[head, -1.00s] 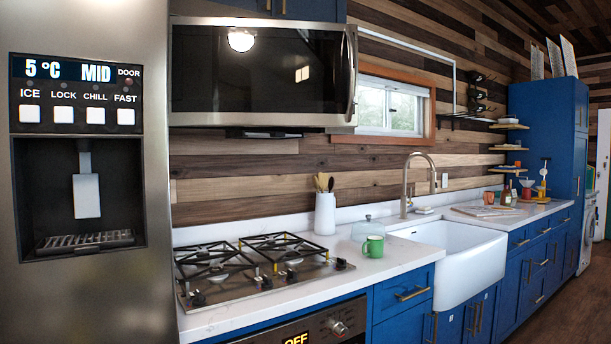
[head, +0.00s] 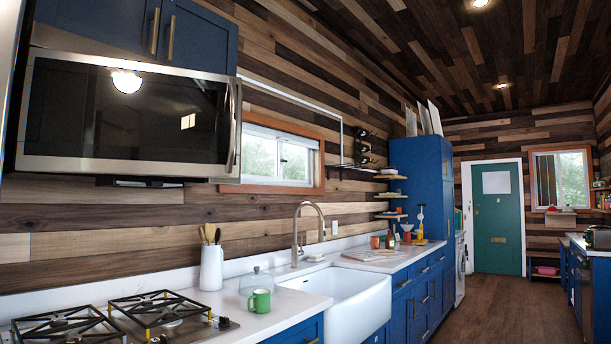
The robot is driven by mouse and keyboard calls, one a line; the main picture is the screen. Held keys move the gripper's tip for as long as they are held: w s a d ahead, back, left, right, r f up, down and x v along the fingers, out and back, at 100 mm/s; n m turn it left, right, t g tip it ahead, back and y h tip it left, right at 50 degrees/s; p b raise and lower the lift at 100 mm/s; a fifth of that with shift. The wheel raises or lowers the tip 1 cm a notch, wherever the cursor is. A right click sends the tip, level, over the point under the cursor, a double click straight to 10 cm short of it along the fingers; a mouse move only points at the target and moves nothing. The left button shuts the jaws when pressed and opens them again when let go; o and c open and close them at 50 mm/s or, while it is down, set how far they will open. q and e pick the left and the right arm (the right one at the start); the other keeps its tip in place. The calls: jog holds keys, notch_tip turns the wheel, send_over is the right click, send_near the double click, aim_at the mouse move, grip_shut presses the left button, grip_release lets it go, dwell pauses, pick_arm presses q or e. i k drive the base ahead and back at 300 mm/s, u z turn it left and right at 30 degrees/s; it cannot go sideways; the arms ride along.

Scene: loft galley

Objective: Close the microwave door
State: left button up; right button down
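The microwave (head: 110,174) hangs on the wall above the gas cooktop at the left of the head view. It has a steel frame and a dark, glossy door (head: 150,125) that reflects a lamp and a window. A vertical steel handle (head: 234,130) is at the door's right edge. The door lies about flush with the front; I cannot tell whether a small gap is open. Neither of my grippers is in view.
A white sink (head: 350,302) is further right. Open wooden floor (head: 490,300) runs towards a green door (head: 498,230).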

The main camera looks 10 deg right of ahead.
aim_at(80, 113)
jog(key=z, duration=0.1)
jog(key=i, duration=1.6)
jog(key=u, duration=1.3)
